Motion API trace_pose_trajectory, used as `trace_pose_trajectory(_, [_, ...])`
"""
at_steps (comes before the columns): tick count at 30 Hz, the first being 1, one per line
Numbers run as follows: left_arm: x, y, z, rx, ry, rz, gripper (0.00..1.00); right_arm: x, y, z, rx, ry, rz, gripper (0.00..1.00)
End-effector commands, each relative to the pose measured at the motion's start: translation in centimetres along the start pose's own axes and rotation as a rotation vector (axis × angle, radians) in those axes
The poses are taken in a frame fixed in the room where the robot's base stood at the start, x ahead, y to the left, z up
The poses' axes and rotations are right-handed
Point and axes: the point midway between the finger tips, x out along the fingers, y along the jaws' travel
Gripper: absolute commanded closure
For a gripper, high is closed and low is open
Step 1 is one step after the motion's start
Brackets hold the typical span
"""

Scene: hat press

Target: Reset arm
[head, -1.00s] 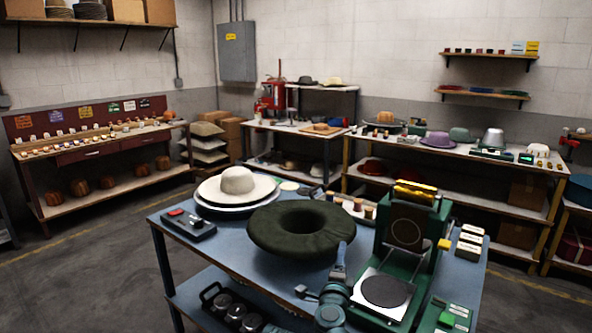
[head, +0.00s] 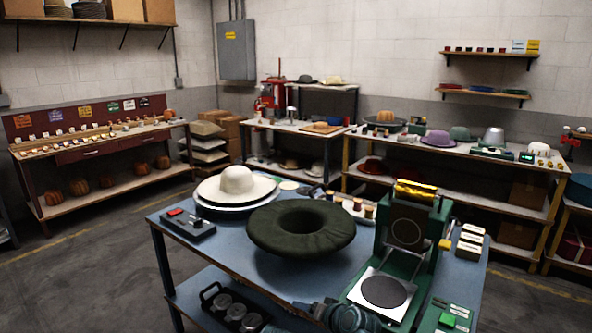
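Part of one of my arms, blue-grey, shows at the bottom edge of the head view, right of the middle, low in front of the near table (head: 240,262). I cannot make out gripper fingers on it. No left gripper shows. On the near table, a dark green ring-shaped cushion (head: 270,240) lies in the middle. A cream hat (head: 236,184) sits on round white plates behind it. A green press (head: 408,235) with a gold roller on top and a dark round pad on its lower plate (head: 384,292) stands to the right. My arm is close to the press's front left.
A control box (head: 187,224) with a red button sits at the table's left. Round metal pieces (head: 230,308) stand on the lower shelf. Benches with hats (head: 438,140) line the back wall. Floor at left is clear.

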Motion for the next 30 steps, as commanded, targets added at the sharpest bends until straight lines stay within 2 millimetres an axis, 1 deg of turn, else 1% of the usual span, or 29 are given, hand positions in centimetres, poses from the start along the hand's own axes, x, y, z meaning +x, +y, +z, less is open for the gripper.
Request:
trace_pose_trajectory(1, [0.0,0.0,0.0,0.0,0.0,0.0,0.5,-0.5,2.0,1.9,-0.049,-0.094,0.065,0.32])
trace_pose_trajectory(3, [0.0,0.0,0.0,0.0,0.0,0.0,0.5,-1.5,4.6,4.2,-0.103,-0.216,0.152,0.32])
trace_pose_trajectory(6, [0.0,0.0,0.0,0.0,0.0,0.0,0.5,-3.2,7.8,6.7,-0.152,-0.359,0.264,0.32])
trace_pose_trajectory(9, [0.0,0.0,0.0,0.0,0.0,0.0,0.5,-5.3,10.6,8.4,-0.18,-0.477,0.365,0.32])
trace_pose_trajectory(12, [0.0,0.0,0.0,0.0,0.0,0.0,0.5,-7.5,12.8,9.8,-0.194,-0.579,0.457,0.32])
trace_pose_trajectory(17, [0.0,0.0,0.0,0.0,0.0,0.0,0.5,-11.1,15.8,11.4,-0.197,-0.723,0.595,0.32])
trace_pose_trajectory(18, [-1.0,-0.1,0.1,0.0,0.0,0.0,0.5,-11.8,14.8,11.3,-0.213,-0.743,0.601,0.32])
trace_pose_trajectory(19, [-1.7,-0.2,0.1,0.0,0.0,0.0,0.5,-11.9,13.8,11.2,-0.229,-0.75,0.595,0.32])
trace_pose_trajectory(26, [-5.4,-0.5,0.3,0.0,0.0,0.0,0.5,-13.4,7.9,11.9,-0.343,-0.824,0.582,0.32])
trace_pose_trajectory(30, [-7.8,-0.7,0.5,0.0,0.0,0.0,0.5,-14.6,4.3,12.4,-0.419,-0.871,0.577,0.32])
